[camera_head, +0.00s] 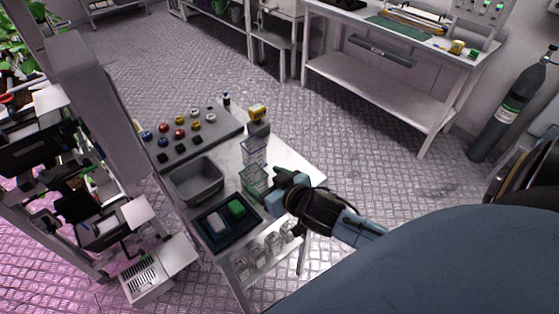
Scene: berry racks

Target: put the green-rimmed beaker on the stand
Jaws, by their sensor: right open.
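A clear vessel with a greenish rim (251,184), which looks like the beaker, stands on the small white table. My right gripper (277,189) is open just to its right, with the jaws close to it. The gripper covers part of the vessel's right side, and I cannot tell whether they touch. More clear vessels (254,153) line up just behind it, one with a bluish rim. I cannot clearly make out which thing is the stand. My left gripper is not in view.
The table (292,160) also holds a grey bin (197,181), a dark tray (208,232) with a green and a white block, and a grey board (190,148) with several coloured knobs. A yellow-topped device (258,114) stands at the back. Clear glassware sits on the lower shelf.

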